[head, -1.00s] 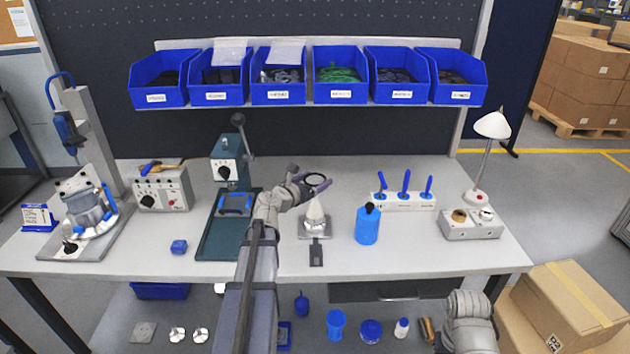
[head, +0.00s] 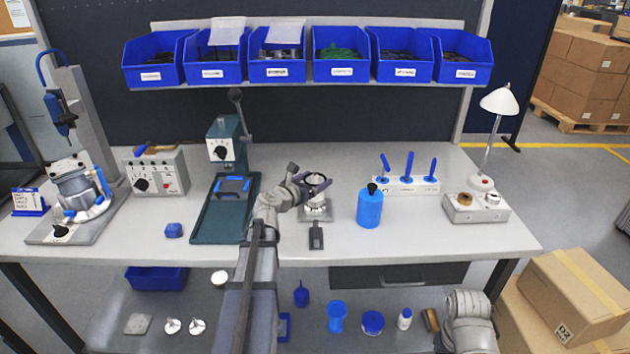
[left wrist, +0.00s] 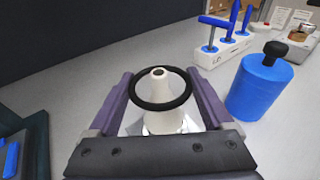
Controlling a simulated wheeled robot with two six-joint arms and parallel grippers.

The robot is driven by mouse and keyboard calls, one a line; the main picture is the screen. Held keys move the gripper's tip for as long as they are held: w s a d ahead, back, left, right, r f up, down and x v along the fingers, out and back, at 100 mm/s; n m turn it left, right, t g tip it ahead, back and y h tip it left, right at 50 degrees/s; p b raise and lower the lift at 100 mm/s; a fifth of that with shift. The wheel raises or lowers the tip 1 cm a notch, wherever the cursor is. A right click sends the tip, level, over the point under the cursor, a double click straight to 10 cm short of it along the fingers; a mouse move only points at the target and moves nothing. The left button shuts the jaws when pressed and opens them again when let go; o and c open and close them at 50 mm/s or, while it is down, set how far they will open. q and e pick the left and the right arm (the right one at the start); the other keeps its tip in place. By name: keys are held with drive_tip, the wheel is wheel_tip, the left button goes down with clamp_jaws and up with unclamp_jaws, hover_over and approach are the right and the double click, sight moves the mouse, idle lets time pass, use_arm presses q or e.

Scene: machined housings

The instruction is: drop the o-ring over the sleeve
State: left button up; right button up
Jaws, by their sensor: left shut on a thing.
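The black o-ring (left wrist: 160,88) is held between the two fingers of my left gripper (left wrist: 162,92), which is shut on it. The pale sleeve with a tapered top (left wrist: 165,120) stands upright on a small base plate on the bench. In the left wrist view the sleeve's tip shows inside the ring, and the ring's near edge crosses in front of the taper. The exact height of the ring on the taper is hard to tell. In the head view my left gripper (head: 314,183) covers the sleeve's upper part. My right gripper's fingers are not visible.
A blue bottle with a black cap (head: 369,208) stands right of the sleeve. Behind it is a white rack (head: 407,187) with blue-handled tools. A green press (head: 222,195) stands to the left. Blue bins (head: 341,72) hang above the bench. The bench front is mostly clear.

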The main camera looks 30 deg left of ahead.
use_arm(q)
drive_tip(key=o, duration=1.1)
drive_tip(key=s, duration=0.2)
drive_tip(key=s+r+p, duration=0.1)
drive_tip(key=s, duration=0.4)
drive_tip(key=shift+s+a+r+p, duration=0.15)
drive_tip(key=shift+s+r+p, duration=0.05)
drive_tip(key=shift+s+p, duration=0.15)
